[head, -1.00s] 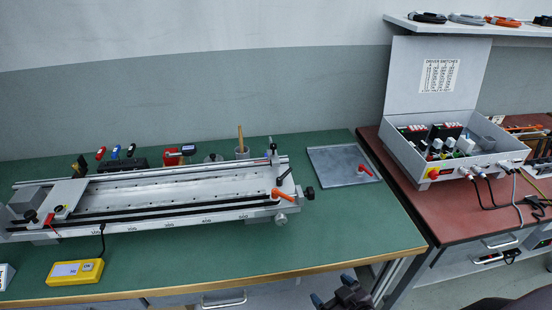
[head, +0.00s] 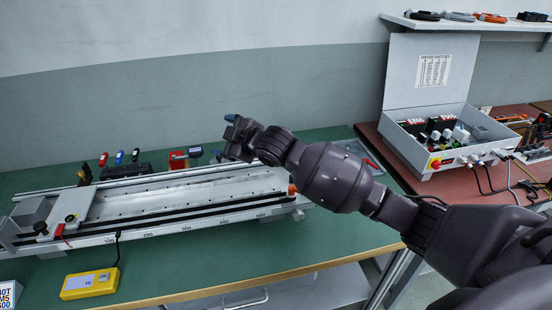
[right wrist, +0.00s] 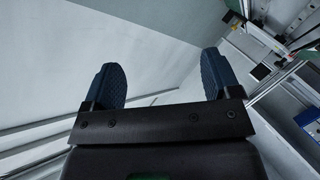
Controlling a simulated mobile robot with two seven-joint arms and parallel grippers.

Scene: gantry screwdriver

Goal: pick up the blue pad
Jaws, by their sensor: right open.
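I cannot make out a separate blue pad lying anywhere in the head view. A small blue-topped tool (head: 118,157) stands at the back left of the green bench. My right gripper (head: 232,122) is raised in front of the bench, its blue fingertip overlapping the grey wall in the picture. In the right wrist view the right gripper (right wrist: 163,80) shows two blue ribbed fingers, spread wide with nothing between them. My left gripper is not in view.
The long rail fixture (head: 185,195) fills the middle of the green bench (head: 225,262). A yellow box (head: 90,283) lies at the front left. An open grey box (head: 432,152) of electrical parts stands on the red table to the right. A shelf (head: 470,24) hangs above it.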

